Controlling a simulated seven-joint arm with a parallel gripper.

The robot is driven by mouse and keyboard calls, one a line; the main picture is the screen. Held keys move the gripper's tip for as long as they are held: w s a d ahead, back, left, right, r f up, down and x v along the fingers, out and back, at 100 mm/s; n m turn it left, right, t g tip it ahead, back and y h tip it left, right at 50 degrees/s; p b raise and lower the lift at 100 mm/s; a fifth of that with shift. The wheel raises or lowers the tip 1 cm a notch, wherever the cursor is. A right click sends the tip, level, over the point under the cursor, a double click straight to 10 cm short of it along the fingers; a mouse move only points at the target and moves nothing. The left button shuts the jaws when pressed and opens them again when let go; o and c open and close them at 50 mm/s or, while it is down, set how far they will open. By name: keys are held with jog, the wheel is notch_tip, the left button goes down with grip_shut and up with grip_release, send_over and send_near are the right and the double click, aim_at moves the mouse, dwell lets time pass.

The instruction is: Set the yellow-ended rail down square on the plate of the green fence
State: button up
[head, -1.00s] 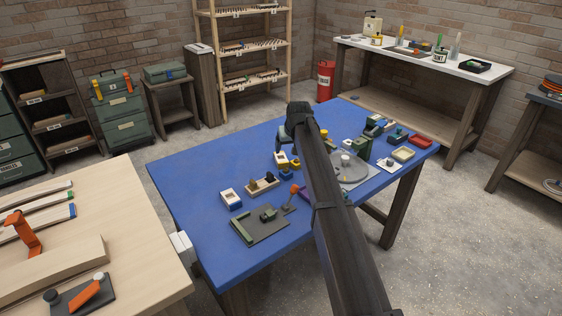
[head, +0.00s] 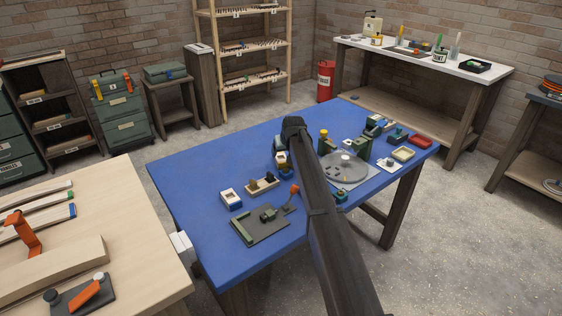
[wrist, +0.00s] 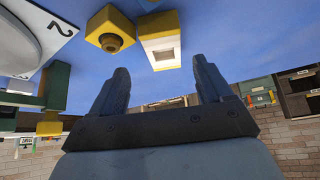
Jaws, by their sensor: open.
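A dark plate (head: 268,226) with a low green fence (head: 241,231) along its left side lies near the front edge of the blue table. I take this to be the green fence's plate; a small dark-green clamp-like part sits on it. A yellow-and-white block (wrist: 163,45) and a yellow piece with a round knob (wrist: 110,30) are beyond the fingertips.
A grey round dial (head: 347,168) and several small fixtures fill the table's right side. A white-and-blue block (head: 231,199) and a wooden holder (head: 262,184) stand behind the plate. The left bench (head: 135,260) holds several rails, one blue-ended (head: 45,222). The table's far left is clear.

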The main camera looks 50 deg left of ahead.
aim_at(281, 156)
jog(key=shift+s+x, duration=0.15)
jog(key=shift+x, duration=1.1)
jog(key=shift+s+x, duration=0.1)
jog(key=shift+x, duration=1.2)
jog(key=shift+c, duration=0.3)
jog(key=c, duration=1.2)
jog(key=shift+o, duration=0.2)
jog(key=shift+r, duration=0.1)
notch_tip(281, 156, up, 10)
